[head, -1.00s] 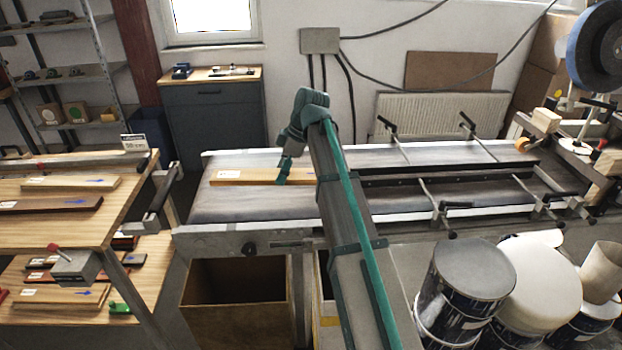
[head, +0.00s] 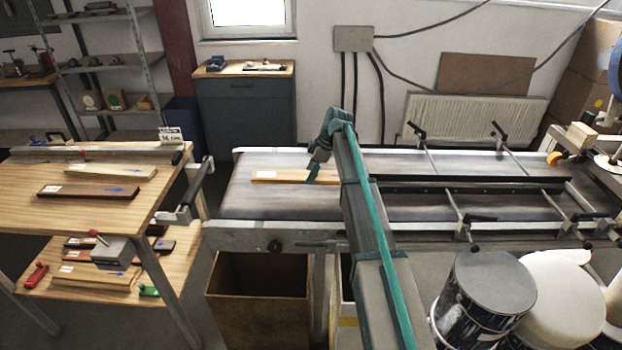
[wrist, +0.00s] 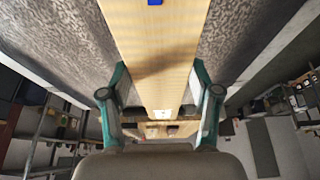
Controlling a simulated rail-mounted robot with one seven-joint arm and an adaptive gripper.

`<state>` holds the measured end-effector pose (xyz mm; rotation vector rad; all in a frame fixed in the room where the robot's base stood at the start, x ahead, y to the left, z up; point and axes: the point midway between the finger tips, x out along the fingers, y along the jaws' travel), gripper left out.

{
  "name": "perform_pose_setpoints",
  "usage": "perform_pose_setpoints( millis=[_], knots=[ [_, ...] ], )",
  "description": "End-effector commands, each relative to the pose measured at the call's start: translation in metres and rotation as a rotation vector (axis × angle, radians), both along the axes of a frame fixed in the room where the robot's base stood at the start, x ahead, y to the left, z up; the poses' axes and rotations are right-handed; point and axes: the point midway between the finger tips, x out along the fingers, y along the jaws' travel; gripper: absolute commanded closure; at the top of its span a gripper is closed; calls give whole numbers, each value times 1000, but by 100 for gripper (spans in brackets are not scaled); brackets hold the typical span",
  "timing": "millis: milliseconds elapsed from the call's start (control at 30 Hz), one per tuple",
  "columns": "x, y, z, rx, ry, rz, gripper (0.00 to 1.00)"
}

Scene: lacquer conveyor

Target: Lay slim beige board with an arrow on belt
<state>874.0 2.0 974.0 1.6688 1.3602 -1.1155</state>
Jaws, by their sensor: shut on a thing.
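A slim beige board (head: 275,175) with a white label at its left end is over the upper left part of the dark conveyor belt (head: 290,205), lying lengthwise along it. My gripper (head: 312,174) is shut on this board. In the wrist view the board (wrist: 158,60) runs between the two teal fingers of my gripper (wrist: 160,98), with a blue mark at the top edge and the white label at the lower end. The mark's full shape is cut off. I cannot tell whether the board touches the belt or hangs just above it.
A wooden table (head: 60,215) at left bears another beige board (head: 112,172) and a dark brown board (head: 88,192), both with blue arrows. Guide rails with clamps (head: 460,215) stand over the belt's right part. Paint drums (head: 482,300) stand in front.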

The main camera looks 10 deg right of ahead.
Motion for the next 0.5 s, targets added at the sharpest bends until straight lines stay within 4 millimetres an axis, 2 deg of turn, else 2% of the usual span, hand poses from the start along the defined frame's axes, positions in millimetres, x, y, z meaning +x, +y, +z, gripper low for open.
perform_pose_setpoints(
  millis=[200,500],
  knots=[
    [10,-2,-11,0,2,0,89],
    [8,-2,-39,1,-1,0,89]
  ],
)
